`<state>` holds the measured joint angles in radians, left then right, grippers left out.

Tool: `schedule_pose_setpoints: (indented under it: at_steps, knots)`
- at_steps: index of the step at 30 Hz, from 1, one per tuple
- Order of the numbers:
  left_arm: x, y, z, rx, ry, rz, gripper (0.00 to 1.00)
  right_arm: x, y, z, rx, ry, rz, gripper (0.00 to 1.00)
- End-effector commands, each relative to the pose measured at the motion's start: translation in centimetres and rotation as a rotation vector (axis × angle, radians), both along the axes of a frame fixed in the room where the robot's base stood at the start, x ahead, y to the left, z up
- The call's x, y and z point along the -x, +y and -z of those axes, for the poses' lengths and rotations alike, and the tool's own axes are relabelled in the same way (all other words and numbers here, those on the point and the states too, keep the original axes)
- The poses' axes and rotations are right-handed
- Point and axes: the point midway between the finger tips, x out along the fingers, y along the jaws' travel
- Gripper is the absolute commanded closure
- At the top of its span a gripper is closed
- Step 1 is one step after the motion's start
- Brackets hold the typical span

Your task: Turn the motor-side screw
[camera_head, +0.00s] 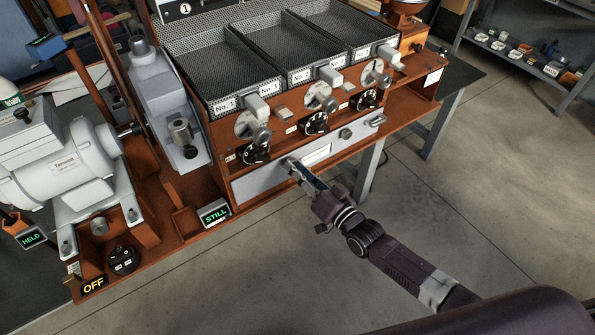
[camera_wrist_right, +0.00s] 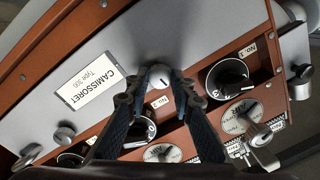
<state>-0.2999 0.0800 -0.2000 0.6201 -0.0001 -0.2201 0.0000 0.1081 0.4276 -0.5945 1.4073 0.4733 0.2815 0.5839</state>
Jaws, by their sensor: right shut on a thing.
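My right gripper (camera_head: 293,168) reaches the grey front panel (camera_head: 262,185) of the roaster, near its motor-side end. In the right wrist view its two fingertips (camera_wrist_right: 160,84) are shut on the motor-side screw (camera_wrist_right: 160,76), a round metal head with a dark slot mark. The fingers hide this screw in the head view. The other screw (camera_head: 345,133) is free on the panel's far side and also shows in the right wrist view (camera_wrist_right: 63,133). The CAMISSORET label (camera_wrist_right: 88,84) lies between the two screws. My left gripper is not in view.
Black dials (camera_head: 256,152) and levers (camera_head: 259,106) line the rail above the panel, close to the fingers. The grey motor (camera_head: 70,160) stands left. Small displays read STILL (camera_head: 215,214), HELD (camera_head: 32,238) and OFF (camera_head: 93,286). The floor in front is clear.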

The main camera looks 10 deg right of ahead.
Motion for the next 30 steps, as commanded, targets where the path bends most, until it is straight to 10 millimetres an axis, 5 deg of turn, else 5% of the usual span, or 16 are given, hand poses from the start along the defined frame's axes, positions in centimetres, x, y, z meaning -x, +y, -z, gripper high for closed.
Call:
schedule_pose_setpoints:
  at_steps: [27,28,30]
  knots:
    - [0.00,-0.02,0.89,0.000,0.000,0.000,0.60,0.05,-0.01,0.19,-0.163,0.073,0.001,1.00]
    - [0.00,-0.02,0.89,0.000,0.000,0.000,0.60,0.05,-0.01,0.19,-0.163,0.073,0.001,0.76]
    - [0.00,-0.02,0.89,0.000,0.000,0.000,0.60,0.05,-0.01,0.19,-0.164,0.073,0.000,0.68]
